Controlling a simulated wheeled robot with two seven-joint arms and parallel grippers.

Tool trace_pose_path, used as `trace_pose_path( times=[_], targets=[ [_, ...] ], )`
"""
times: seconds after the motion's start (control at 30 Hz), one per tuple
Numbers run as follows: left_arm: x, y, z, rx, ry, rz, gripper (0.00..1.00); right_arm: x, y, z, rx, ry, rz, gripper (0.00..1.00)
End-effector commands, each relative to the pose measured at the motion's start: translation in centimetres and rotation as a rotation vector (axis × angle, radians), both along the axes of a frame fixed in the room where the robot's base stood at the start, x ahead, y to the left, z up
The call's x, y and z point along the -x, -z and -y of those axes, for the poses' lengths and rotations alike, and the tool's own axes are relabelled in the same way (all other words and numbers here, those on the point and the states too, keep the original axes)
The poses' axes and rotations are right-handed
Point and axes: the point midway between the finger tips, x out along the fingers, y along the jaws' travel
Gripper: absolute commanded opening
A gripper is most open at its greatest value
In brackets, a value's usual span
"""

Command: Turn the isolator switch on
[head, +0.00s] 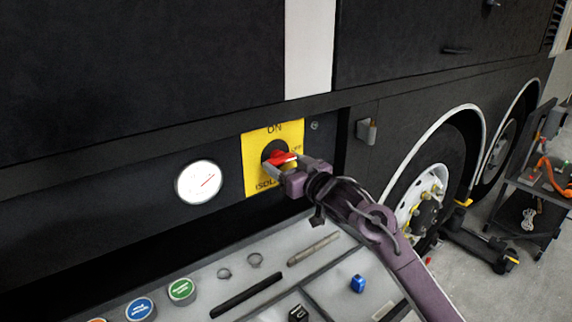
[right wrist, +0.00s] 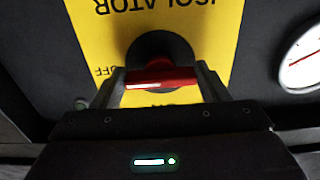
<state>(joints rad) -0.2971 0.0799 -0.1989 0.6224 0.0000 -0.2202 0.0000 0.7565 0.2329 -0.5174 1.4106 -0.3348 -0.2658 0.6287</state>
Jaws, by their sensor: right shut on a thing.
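The isolator switch has a red handle (head: 279,157) on a dark round base, on a yellow plate (head: 254,150) in the side of the dark coach. The plate reads ON at the top, ISOLATOR below and OFF at the right, partly covered. The handle lies roughly level, its white mark towards OFF. My right gripper (head: 288,168) is at the switch, shut on the handle. In the right wrist view, the plate looks upside down and the handle (right wrist: 163,74) spans between the two fingers (right wrist: 162,80). My left gripper is not in view.
A white round gauge (head: 199,182) is left of the plate. Below stands a grey tray (head: 335,258) with rings, rods, a blue piece and coloured round lids. Coach wheels (head: 425,195) and a dark trolley (head: 535,180) are at the right.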

Motion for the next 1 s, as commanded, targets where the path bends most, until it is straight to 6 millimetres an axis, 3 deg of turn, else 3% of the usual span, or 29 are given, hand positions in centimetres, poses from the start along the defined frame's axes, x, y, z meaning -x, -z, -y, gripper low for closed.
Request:
trace_pose_path(
  times=[0.47, 1.0],
  targets=[
    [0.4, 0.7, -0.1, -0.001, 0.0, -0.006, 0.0, 0.0, 0.2, 0.1, 0.088, 0.0, 0.063, 0.45],
    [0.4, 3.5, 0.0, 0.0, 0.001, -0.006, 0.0, -0.1, 0.2, 0.2, 0.476, 0.0, 0.345, 0.45]
  ],
)
